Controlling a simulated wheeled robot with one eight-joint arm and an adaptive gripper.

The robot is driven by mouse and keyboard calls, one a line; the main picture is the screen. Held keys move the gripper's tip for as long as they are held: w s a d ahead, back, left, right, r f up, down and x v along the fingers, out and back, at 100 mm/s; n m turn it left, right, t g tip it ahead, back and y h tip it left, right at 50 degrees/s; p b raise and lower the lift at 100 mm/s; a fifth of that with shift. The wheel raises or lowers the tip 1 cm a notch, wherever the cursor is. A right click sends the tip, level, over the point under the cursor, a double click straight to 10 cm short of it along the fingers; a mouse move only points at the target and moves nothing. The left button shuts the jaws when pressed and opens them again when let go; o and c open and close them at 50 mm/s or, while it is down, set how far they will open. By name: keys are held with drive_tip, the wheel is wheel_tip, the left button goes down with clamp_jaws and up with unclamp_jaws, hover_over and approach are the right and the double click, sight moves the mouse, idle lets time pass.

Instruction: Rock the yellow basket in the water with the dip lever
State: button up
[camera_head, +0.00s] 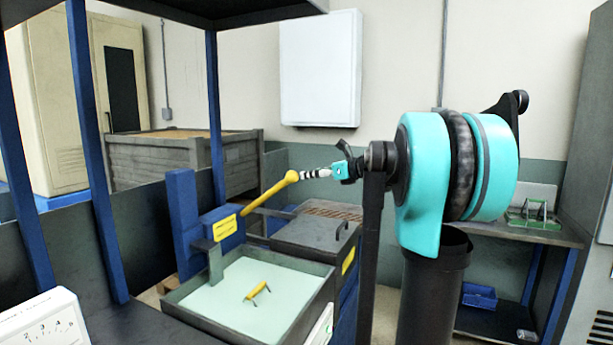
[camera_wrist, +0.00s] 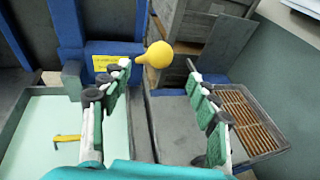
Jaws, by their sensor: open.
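The dip lever (camera_head: 270,191) is a yellow rod with a round knob, rising toward the right from a blue bracket with a yellow label. In the wrist view its yellow knob (camera_wrist: 158,54) appears between my spread fingertips, at or just beyond them; contact cannot be told. My gripper (camera_head: 305,174) is open and close to the knob; it also shows in the wrist view (camera_wrist: 158,64). The yellow basket's handle (camera_head: 258,290) shows in the pale green water of the left tank (camera_head: 187,304); the basket's body cannot be made out.
A dark covered box (camera_head: 311,234) with a handle and a brown grate stands right of the tank. A grey wooden crate (camera_head: 150,163) is behind. Blue posts (camera_head: 95,150) stand at the left. A bench with a green rack (camera_head: 530,214) is at the right.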

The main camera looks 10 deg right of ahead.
sight(297, 178)
drive_tip(key=shift+s+d+r, duration=0.1)
drive_tip(key=shift+s+d, duration=0.1)
drive_tip(key=s+d+f+t+y, duration=0.2)
drive_tip(key=s+d+f, duration=0.1)
drive_tip(key=s, duration=0.1)
drive_tip(key=x, duration=1.7)
drive_tip(key=shift+w+d+f, duration=0.15)
drive_tip(key=shift+w+d, duration=0.1)
drive_tip(key=shift+d, duration=0.05)
clamp_jaws()
